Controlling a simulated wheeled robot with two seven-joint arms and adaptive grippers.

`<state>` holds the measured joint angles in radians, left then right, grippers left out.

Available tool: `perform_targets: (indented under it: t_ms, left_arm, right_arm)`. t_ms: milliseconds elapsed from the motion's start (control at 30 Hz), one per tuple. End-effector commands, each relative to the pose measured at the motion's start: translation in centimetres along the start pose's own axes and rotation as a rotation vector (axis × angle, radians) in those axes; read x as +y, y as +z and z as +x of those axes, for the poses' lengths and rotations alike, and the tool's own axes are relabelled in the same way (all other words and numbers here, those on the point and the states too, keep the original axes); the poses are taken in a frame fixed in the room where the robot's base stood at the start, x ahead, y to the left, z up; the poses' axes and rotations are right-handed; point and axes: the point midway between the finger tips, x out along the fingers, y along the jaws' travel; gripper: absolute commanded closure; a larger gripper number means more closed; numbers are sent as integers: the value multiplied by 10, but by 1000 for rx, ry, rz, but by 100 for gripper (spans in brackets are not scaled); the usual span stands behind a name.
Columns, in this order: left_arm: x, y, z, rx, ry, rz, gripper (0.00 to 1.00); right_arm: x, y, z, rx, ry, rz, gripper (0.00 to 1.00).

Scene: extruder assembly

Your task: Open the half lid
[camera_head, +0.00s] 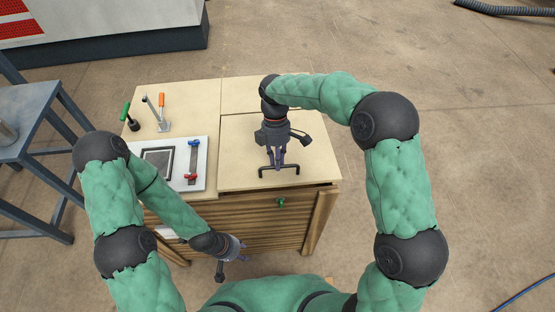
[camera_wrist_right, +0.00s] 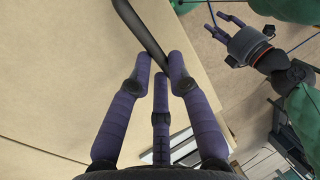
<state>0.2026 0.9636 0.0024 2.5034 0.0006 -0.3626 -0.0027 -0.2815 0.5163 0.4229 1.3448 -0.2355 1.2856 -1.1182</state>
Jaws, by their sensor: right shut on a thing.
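The half lid (camera_head: 240,160) is a pale wooden panel on the right part of the wooden box top, lying flat or nearly so. A black bar handle (camera_head: 293,169) stands near its front edge; the dark bar crosses the right wrist view (camera_wrist_right: 143,27). My right gripper (camera_head: 276,164) reaches down onto the handle. Its purple fingers (camera_wrist_right: 160,66) are shut around the bar. My left gripper (camera_head: 240,258) hangs low in front of the box, away from the lid. In the right wrist view its fingers (camera_wrist_right: 222,22) are spread and hold nothing visible.
A white tray (camera_head: 200,153) with a dark frame and red and blue parts sits left of the lid. Green and orange-handled tools (camera_head: 162,103) stand behind it. A grey metal table (camera_head: 38,120) is at left. A green knob (camera_head: 281,202) is on the box front.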

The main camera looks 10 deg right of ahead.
Motion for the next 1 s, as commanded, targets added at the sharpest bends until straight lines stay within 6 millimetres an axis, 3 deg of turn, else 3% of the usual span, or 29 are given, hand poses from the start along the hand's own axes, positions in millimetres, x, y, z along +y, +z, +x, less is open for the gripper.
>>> perform_targets:
  t_ms: [33,700,867,1000]
  left_arm:
    - [5,0,-14,0,0,0,60]
    - [33,4,-93,0,0,0,60]
    - [30,3,-84,0,0,0,60]
    - [30,3,-84,-1,0,0,60]
  right_arm:
    - [-1,0,-14,2,6,2,100]
    - [20,0,-108,2,18,2,100]
    - [19,0,-98,1,11,1,56]
    - [19,0,-98,1,9,1,56]
